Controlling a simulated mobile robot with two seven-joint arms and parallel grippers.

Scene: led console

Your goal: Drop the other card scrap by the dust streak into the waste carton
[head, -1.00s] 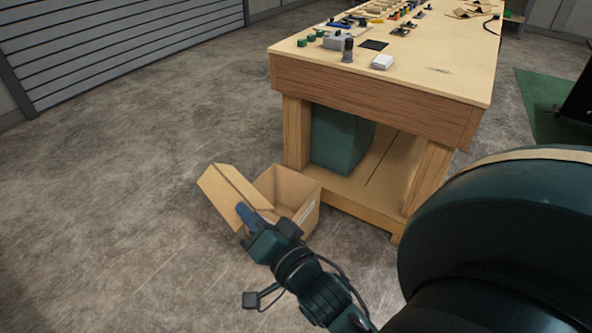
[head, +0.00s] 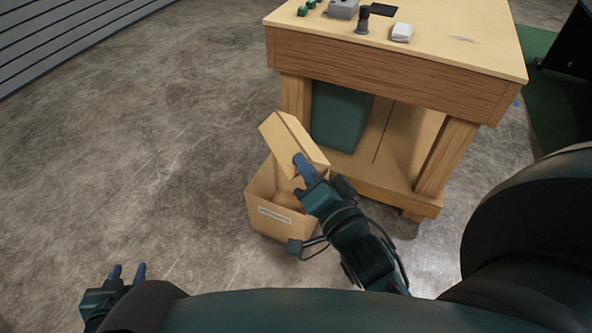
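The waste carton (head: 259,222), an open tan box with a white label, stands on the floor by the workbench's near left leg. My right gripper (head: 304,170) is over the carton, shut on the card scrap (head: 282,137), a folded tan piece. The scrap is tilted above the carton's far side and hides part of its opening. A tan shape shows inside the carton, but I cannot tell what it is. The dust streak (head: 463,39) is a grey smear on the bench top, with no card beside it. My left gripper (head: 127,273) is open and empty at the lower left.
The wooden workbench (head: 400,65) carries a white block (head: 402,32), a dark knob (head: 363,20) and a grey box (head: 343,9). A green bin (head: 340,115) stands on its lower shelf. The floor left of the carton is clear.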

